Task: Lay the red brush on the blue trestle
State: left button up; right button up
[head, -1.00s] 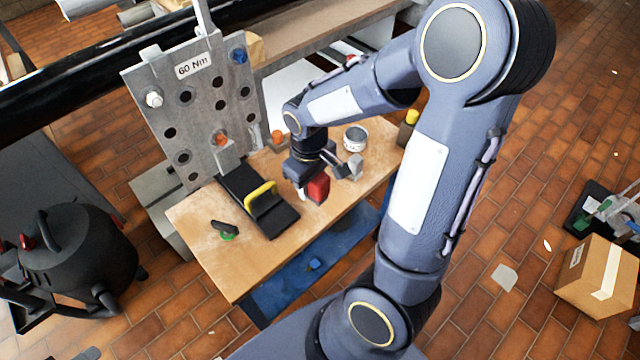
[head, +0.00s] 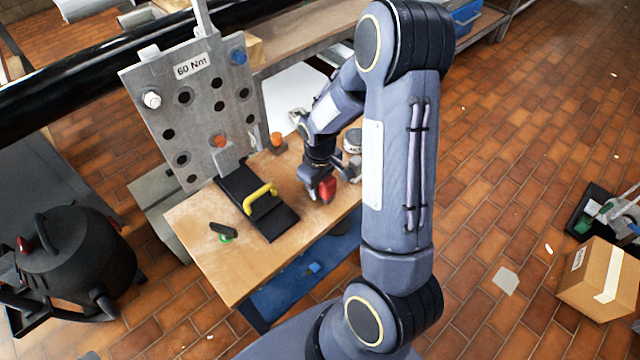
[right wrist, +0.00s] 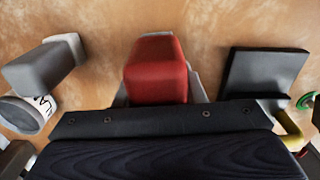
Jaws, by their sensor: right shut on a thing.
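The red brush (head: 327,189) is in the jaws of my right gripper (head: 322,180), over the right part of the bench. In the right wrist view the red brush (right wrist: 157,72) fills the space between the fingers, with bare wood around it. I cannot tell whether it touches the wood. The bench, which I take for the blue trestle, has a wooden top (head: 205,255) and a blue lower shelf (head: 290,295). My left gripper is not in view.
A black slab with a yellow handle (head: 260,197) lies left of the brush. A black-and-green tool (head: 222,231) lies farther left. A labelled can (head: 352,142) and a grey block (right wrist: 45,65) stand on the other side. The upright plate (head: 195,110) rises behind. The bench's front left is clear.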

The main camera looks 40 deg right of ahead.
jog(key=shift+f+b, duration=0.5)
jog(key=shift+f, duration=0.1)
jog(key=o, duration=1)
jog(key=shift+o, duration=0.2)
jog(key=shift+r, duration=0.15)
